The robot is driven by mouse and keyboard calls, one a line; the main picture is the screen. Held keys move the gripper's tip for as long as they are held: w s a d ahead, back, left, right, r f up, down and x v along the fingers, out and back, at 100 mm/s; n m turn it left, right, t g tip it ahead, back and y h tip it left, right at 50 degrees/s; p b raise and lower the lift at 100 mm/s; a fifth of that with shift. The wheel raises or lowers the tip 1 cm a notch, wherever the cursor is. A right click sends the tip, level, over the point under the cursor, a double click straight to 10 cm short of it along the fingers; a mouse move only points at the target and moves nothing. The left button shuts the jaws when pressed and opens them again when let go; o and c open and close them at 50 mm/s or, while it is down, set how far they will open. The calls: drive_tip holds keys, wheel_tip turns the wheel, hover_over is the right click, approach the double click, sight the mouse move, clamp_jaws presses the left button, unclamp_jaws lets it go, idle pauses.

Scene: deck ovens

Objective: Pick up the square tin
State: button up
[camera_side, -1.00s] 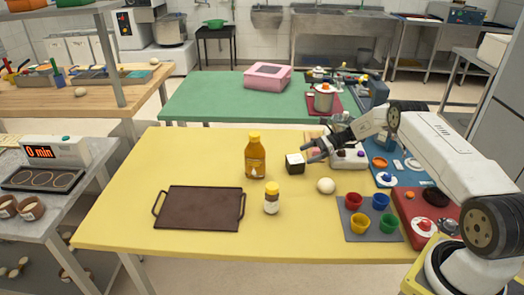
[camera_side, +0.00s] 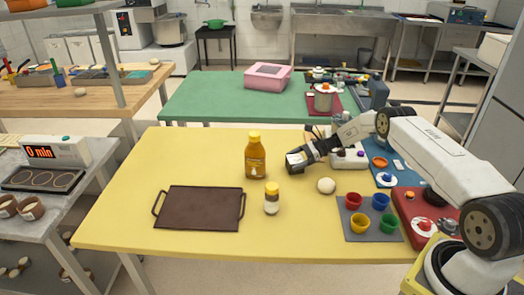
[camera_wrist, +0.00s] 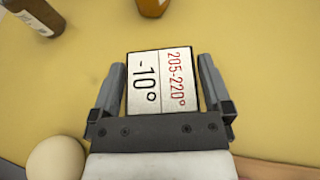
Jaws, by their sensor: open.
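The square tin (camera_wrist: 161,82) is a small dark box whose pale top reads "-10°" and "205-220°". It stands on the yellow table (camera_side: 215,160). In the wrist view my gripper (camera_wrist: 161,72) is open, with one finger on each side of the tin and a narrow gap at each side. In the side view my gripper (camera_side: 293,162) is low over the tin's place and mostly hides it.
An amber bottle (camera_side: 255,158) and a small yellow-capped jar (camera_side: 271,200) stand left of my gripper. A pale ball (camera_side: 326,186) lies close on the right. A brown tray (camera_side: 199,208) lies front left; coloured cups sit on a grey mat (camera_side: 350,232).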

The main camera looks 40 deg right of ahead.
sight(296, 158)
drive_tip(key=c, duration=1.2)
drive_tip(key=shift+o, duration=0.2)
drive_tip(key=shift+r, duration=0.1)
drive_tip(key=shift+r, duration=1.4)
drive_tip(key=shift+s+r, duration=0.35)
drive_tip(key=shift+r, duration=0.25)
drive_tip(key=s+a+r, duration=0.3)
drive_tip(key=s+r, duration=0.5)
drive_tip(key=s, duration=0.4)
drive_tip(key=shift+s+a+r, duration=0.35)
drive_tip(key=shift+a+r, duration=0.05)
